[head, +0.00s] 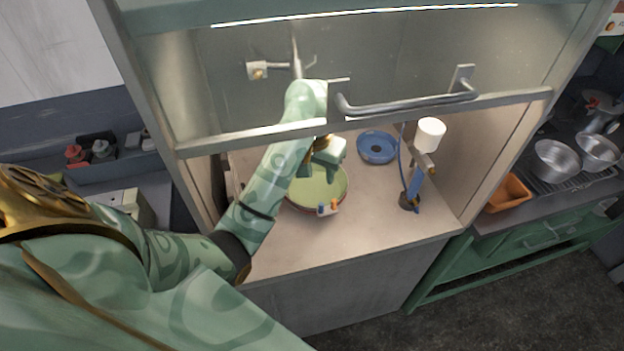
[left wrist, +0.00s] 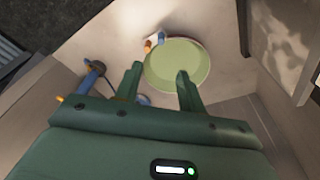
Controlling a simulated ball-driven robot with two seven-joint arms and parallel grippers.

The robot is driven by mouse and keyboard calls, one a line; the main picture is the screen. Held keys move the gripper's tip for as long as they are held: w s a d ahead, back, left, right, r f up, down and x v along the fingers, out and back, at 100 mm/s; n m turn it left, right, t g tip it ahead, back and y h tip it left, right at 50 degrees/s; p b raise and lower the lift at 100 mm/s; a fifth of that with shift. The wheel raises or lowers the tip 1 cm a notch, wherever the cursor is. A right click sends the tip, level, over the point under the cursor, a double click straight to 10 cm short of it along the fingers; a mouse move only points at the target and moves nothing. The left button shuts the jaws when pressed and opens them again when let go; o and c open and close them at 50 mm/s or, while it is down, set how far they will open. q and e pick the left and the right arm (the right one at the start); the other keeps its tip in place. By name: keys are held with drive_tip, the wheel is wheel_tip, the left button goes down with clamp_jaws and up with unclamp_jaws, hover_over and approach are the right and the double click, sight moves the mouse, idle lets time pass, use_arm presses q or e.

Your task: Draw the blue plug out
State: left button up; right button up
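A round pan or dish (head: 330,190) with a pale green inside and a reddish rim stands on the cabinet's worktop. A small blue plug-like piece (head: 336,207) and an orange one (head: 322,209) sit side by side at its front edge. The left wrist view shows the blue piece (left wrist: 161,38) and the orange piece (left wrist: 148,46) at the far rim of the green dish (left wrist: 180,62). My left gripper (head: 318,168) is above the dish, apart from the blue piece. In the left wrist view its fingers (left wrist: 158,72) are spread and empty. My right gripper is out of view.
A blue round dish (head: 364,146) lies behind on the worktop. A blue stand (head: 414,190) with a white cylinder (head: 431,134) on top is at the right. A horizontal rail (head: 400,111) crosses the opening above my forearm. The worktop's front right is clear.

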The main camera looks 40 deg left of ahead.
sight(322, 204)
use_arm(q)
drive_tip(key=f+b, duration=0.1)
drive_tip(key=f, duration=0.3)
drive_tip(key=w+f+b, duration=0.1)
drive_tip(key=f+b, duration=0.1)
drive_tip(key=f, duration=0.3)
drive_tip(key=w+f+b, duration=0.1)
drive_tip(key=f+b, duration=0.1)
drive_tip(key=f, duration=0.3)
drive_tip(key=shift+a, duration=0.15)
drive_tip(key=shift+w+f+b, duration=0.15)
drive_tip(key=shift+f+b, duration=0.15)
drive_tip(key=shift+f, duration=0.4)
clamp_jaws()
